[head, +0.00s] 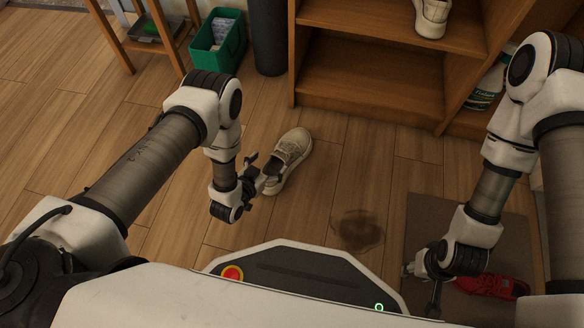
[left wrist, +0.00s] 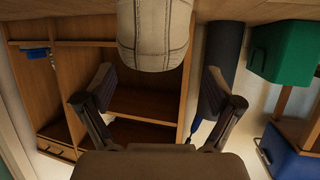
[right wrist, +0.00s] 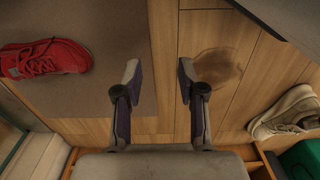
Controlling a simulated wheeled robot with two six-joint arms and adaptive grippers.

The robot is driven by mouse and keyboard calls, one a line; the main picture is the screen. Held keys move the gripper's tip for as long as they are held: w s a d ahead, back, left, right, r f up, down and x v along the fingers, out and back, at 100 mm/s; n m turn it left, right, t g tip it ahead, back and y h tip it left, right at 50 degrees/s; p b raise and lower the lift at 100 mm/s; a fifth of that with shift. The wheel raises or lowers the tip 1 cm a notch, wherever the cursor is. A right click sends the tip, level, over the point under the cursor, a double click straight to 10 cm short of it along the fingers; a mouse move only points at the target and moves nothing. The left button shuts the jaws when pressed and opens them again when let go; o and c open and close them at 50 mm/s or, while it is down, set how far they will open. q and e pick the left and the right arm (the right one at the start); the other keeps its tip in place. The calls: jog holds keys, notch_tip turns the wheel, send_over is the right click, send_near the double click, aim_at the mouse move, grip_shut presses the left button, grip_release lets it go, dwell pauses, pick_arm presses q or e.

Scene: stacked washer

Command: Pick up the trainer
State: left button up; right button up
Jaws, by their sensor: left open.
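A beige trainer (head: 288,160) lies on the wooden floor, with its heel end towards my left gripper. My left gripper (head: 263,174) is open and low beside that heel. In the left wrist view the trainer (left wrist: 155,32) shows at the top, between and beyond the spread fingers, and I cannot tell whether they touch it. My right gripper (head: 432,285) is near the mat, and its fingers (right wrist: 158,75) are apart and empty. A similar light trainer (head: 432,17) sits on the wooden shelf. A red trainer (head: 492,285) lies on the mat.
The wooden shelf unit (head: 365,83) stands behind the trainer. A green bin (head: 218,42) and a dark cylinder (head: 268,35) stand at the back left. A brown mat (head: 425,215) lies at right, beside a dark floor stain (head: 358,230).

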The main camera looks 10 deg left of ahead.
aim_at(282, 152)
pick_arm(q)
jog(key=b+x, duration=0.1)
jog(key=x, duration=0.1)
jog(key=b+x, duration=0.2)
jog(key=x, duration=0.1)
jog(key=b+x, duration=0.2)
jog(key=shift+d+f, duration=0.35)
jog(key=shift+w+d+b, duration=0.1)
jog(key=shift+w+b, duration=0.05)
jog(key=shift+b, duration=0.15)
jog(key=shift+r, duration=0.2)
grip_shut()
jog(key=shift+r+p, duration=0.15)
jog(key=shift+p, duration=0.15)
